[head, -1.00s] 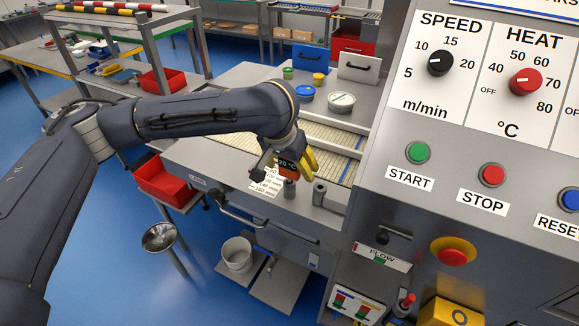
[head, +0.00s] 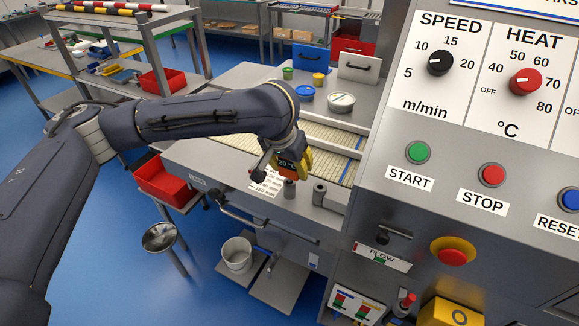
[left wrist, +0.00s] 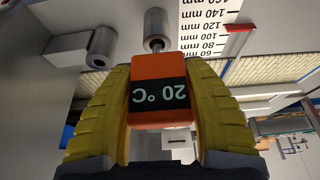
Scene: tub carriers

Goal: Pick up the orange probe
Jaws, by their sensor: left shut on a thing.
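The orange probe (head: 287,163) has a dark display reading 20 °C. It also fills the middle of the left wrist view (left wrist: 160,75), with the reading upside down. My left gripper (head: 298,163) has its yellow fingers shut on it, one on each side in the left wrist view (left wrist: 162,100). A short grey metal cylinder (head: 290,189) stands just below the probe on the steel top. I cannot tell whether the probe's tip is inside or clear of that cylinder. My right gripper is not in view.
A second grey cylinder (head: 320,192) stands close by on the right. A white millimetre scale (head: 266,184) lies to the left. The slatted conveyor (head: 325,150) is behind. The control panel (head: 455,150) rises close on the right.

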